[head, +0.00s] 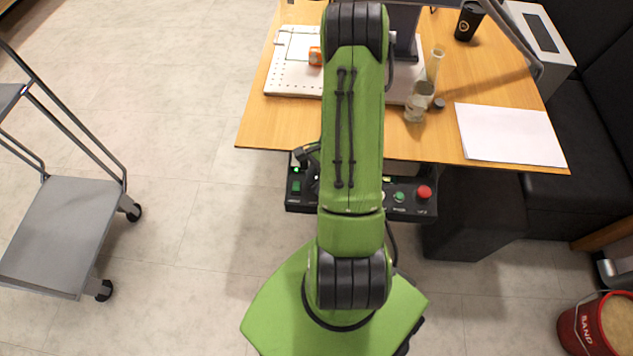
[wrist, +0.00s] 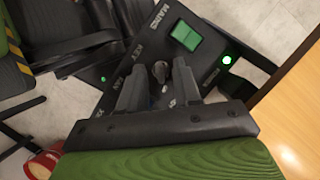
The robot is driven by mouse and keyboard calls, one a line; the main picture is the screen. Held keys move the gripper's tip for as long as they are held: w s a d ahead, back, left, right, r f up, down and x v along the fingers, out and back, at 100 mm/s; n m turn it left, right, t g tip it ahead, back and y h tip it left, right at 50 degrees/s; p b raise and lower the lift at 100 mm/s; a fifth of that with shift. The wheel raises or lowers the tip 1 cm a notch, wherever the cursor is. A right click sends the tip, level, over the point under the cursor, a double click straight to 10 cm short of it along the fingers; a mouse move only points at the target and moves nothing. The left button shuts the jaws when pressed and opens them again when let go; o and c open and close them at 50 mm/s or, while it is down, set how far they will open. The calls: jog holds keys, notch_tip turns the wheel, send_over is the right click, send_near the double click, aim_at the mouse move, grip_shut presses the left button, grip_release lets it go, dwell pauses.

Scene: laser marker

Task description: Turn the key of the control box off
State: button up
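The control box (head: 300,205) is a black panel below the table's front edge; my arm covers its middle in the head view. In the wrist view the panel (wrist: 222,38) shows a green rocker switch (wrist: 185,36), a lit green lamp (wrist: 227,61) and white lettering. The key (wrist: 160,72) is a small dark-grey piece on the panel. My gripper (wrist: 160,68) is open, with one finger on each side of the key and gaps showing. I cannot tell which position the key is in. In the head view my gripper is mostly hidden behind my arm.
A red button (head: 424,192) and a green button (head: 399,196) sit at the box's right end. The wooden table (head: 490,90) above holds a white perforated plate (head: 290,80), glassware and paper (head: 510,135). A grey cart (head: 60,230) stands left and a red sand bucket (head: 580,330) lower right.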

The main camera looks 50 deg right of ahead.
jog(key=shift+c, duration=0.3)
grip_shut()
jog(key=n, duration=0.2)
jog(key=n+g, duration=0.1)
jog(key=n, duration=0.1)
jog(key=shift+w+g+p, duration=0.15)
jog(key=shift+g+p, duration=0.15)
jog(key=shift+p, duration=0.05)
jog(key=n, duration=0.2)
jog(key=n+g, duration=0.1)
jog(key=n, duration=0.1)
jog(key=shift+w+a+n+g+h, duration=0.1)
jog(key=shift+w+n+g+h, duration=0.05)
jog(key=shift+n+g+h, duration=0.2)
jog(key=n+g+h, duration=0.1)
jog(key=n, duration=0.3)
jog(key=shift+a+p, duration=0.1)
jog(key=shift+p, duration=0.2)
jog(key=n+h, duration=0.1)
jog(key=n, duration=0.1)
jog(key=n+h, duration=0.1)
jog(key=n, duration=0.2)
jog(key=shift+w+g, duration=0.1)
jog(key=shift+g, duration=0.25)
jog(key=shift+n, duration=0.25)
